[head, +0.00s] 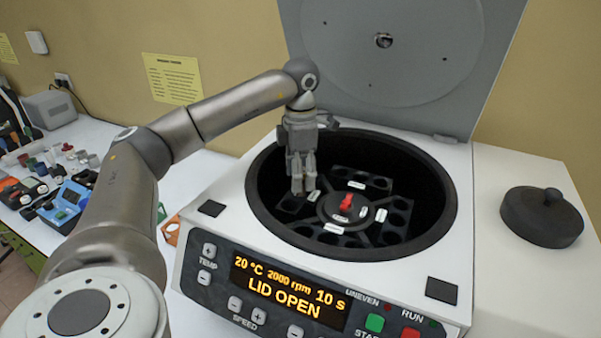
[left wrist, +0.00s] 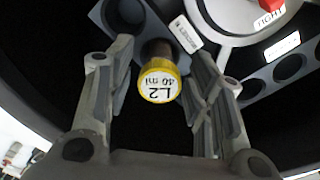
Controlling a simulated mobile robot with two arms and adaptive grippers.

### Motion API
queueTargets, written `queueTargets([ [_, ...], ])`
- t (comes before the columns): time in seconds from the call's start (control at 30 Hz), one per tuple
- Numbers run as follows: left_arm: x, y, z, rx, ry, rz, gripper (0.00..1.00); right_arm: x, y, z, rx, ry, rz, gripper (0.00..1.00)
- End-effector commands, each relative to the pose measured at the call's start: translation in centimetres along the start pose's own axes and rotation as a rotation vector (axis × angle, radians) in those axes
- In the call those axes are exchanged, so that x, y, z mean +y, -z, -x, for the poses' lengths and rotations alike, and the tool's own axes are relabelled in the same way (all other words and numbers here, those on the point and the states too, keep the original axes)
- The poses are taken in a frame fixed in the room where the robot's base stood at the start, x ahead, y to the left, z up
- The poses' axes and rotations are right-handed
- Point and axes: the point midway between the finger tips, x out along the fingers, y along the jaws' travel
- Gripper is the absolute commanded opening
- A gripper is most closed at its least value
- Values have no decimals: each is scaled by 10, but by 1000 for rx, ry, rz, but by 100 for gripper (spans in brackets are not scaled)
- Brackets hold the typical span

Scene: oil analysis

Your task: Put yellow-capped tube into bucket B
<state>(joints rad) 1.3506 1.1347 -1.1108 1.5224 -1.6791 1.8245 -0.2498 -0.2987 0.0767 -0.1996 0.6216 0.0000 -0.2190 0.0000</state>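The yellow-capped tube (left wrist: 158,82), marked "L2 40 ml" on its cap, is seen cap-first in the left wrist view. Its dark brown body runs into a hole of a grey bucket (left wrist: 98,14) in the centrifuge; how deep is hidden. My left gripper (head: 303,190) points down into the bowl over the left side of the rotor. In the left wrist view its fingers (left wrist: 163,105) stand open on both sides of the cap, with a gap on each side. A label (left wrist: 186,34) beside the tube is too blurred to read surely. My right gripper is not in view.
The centrifuge lid (head: 400,50) stands open behind the bowl. The red-knobbed rotor hub (head: 346,203) is right of my gripper, and the dark bowl rim (head: 447,215) surrounds it. A black round cover (head: 541,218) lies at right. Cluttered racks and tubes stand at far left.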

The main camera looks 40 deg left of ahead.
Motion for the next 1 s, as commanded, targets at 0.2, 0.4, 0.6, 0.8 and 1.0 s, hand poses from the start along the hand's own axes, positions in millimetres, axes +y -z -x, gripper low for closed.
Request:
queueTargets([
  [0.2,0,0,0,0,0,0,51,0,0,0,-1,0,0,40],
  [0.4,0,-1,9,-2,-1,0,51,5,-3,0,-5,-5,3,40],
  [0.6,0,-2,47,-6,-2,-1,51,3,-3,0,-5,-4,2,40],
  [0.8,0,-1,81,-3,-2,0,51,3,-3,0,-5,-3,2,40],
  [1.0,0,-1,102,-1,-2,-1,51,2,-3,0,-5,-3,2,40],
])
